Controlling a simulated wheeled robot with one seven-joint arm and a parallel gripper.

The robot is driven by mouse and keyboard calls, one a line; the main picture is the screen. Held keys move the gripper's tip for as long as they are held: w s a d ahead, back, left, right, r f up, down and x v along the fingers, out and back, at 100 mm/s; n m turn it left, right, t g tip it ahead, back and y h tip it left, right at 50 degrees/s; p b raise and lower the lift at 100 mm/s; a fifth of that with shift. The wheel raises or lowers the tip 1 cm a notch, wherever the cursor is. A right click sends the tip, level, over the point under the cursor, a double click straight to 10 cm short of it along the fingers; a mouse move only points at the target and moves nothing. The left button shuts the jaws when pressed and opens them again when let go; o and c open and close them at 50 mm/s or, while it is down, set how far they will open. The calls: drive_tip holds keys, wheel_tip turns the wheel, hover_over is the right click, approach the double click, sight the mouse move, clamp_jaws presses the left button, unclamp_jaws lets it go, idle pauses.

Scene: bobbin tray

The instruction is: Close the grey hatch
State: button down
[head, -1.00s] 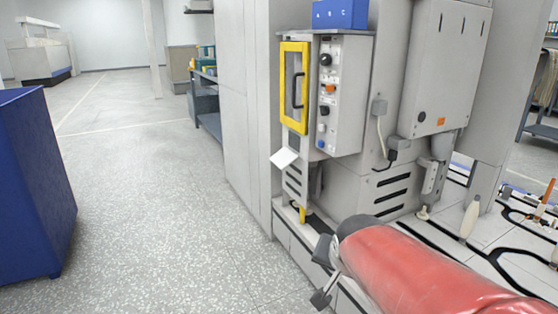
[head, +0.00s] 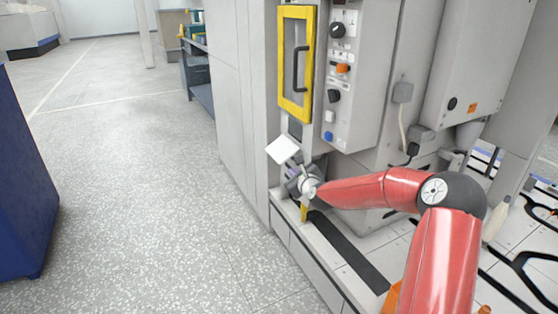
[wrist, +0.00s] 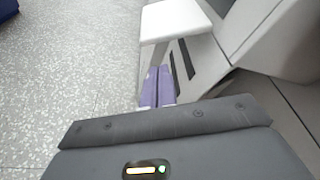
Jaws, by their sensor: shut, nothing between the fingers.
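The grey hatch (head: 283,150) is a small pale flap low on the machine's front, below the yellow-framed door. It stands open, sticking out to the left. In the wrist view the hatch (wrist: 175,20) is at the top, with slotted panelling beside and below it. My gripper (head: 291,172) is just below the hatch in the head view, partly hidden by my wrist. Its purple fingers (wrist: 157,84) are shut together and empty in the wrist view, pointing at the slotted panel near the hatch's lower edge. I cannot tell whether they touch anything.
The yellow-framed door (head: 295,62) with a dark handle is above the hatch, beside a control panel (head: 341,75) with knobs. A ledge (head: 340,245) with a black strip runs below my arm. A blue cabinet (head: 25,180) stands left. The floor between is clear.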

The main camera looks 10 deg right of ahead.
sight(284, 152)
drive_tip(key=p+x, duration=0.1)
drive_tip(key=x, duration=0.8)
drive_tip(key=shift+w, duration=0.4)
drive_tip(key=shift+a, duration=0.2)
